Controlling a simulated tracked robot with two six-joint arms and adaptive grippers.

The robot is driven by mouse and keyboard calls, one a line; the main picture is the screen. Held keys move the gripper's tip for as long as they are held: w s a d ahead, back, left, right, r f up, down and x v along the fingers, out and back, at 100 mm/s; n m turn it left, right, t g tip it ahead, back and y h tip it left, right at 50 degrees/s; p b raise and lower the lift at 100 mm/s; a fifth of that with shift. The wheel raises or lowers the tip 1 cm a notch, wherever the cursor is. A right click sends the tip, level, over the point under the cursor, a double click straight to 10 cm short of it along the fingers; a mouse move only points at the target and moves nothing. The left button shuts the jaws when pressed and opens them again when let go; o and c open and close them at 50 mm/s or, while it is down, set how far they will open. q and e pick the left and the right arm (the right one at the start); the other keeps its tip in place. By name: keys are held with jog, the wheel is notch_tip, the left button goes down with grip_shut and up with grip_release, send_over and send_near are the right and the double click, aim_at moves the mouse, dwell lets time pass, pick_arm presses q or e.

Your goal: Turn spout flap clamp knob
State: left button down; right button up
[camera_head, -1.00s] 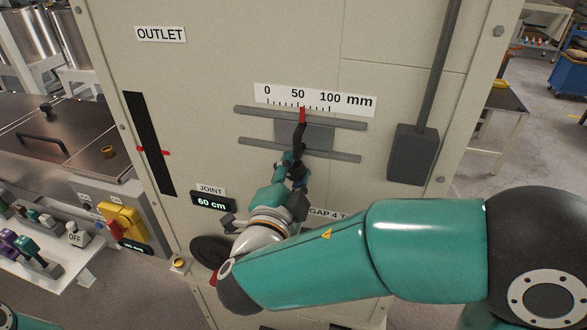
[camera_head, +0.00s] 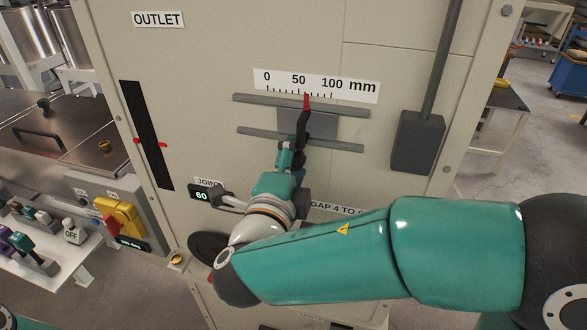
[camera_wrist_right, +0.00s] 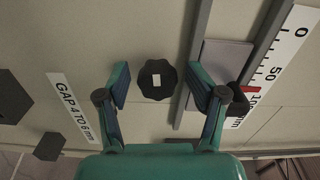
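A black lobed knob (camera_wrist_right: 158,79) with a white mark on its face shows in the right wrist view. It lies between the two fingers of my right gripper (camera_wrist_right: 160,92), which is open with a gap on each side of the knob. In the head view my right gripper (camera_head: 290,158) is in front of the panel, below the slider, and hides the knob. The grey slider plate (camera_head: 322,122) sits between two rails. Its red pointer (camera_head: 306,101) stands a little past 50 on the mm scale (camera_head: 316,86). My left gripper is not in view.
The upright panel (camera_head: 210,70) carries a grey box with a rod (camera_head: 417,142) on the right and a black slot (camera_head: 146,135) on the left. A "GAP 4 TO 6 mm" label (camera_wrist_right: 73,107) is near the knob. A control board (camera_head: 35,240) is at lower left.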

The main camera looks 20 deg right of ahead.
jog(key=m+b, duration=0.1)
jog(key=m, duration=0.1)
jog(key=m+b, duration=0.1)
jog(key=m, duration=0.1)
jog(key=shift+f, duration=0.4)
jog(key=shift+r+m+b, duration=0.2)
jog(key=shift+m+b, duration=0.4)
jog(key=shift+m, duration=0.8)
jog(key=m+b, duration=0.7)
jog(key=m, duration=0.1)
jog(key=shift+f+b, duration=0.3)
jog(key=shift+b, duration=0.1)
jog(key=shift+r+m+b, duration=0.25)
jog(key=shift+m+b, duration=0.25)
jog(key=shift+m, duration=0.7)
jog(key=shift+m+b, duration=0.65)
jog(key=shift+m, duration=0.15)
jog(key=shift+r, duration=0.1)
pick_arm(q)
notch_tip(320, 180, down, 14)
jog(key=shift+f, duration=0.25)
pick_arm(e)
jog(key=shift+c, duration=0.2)
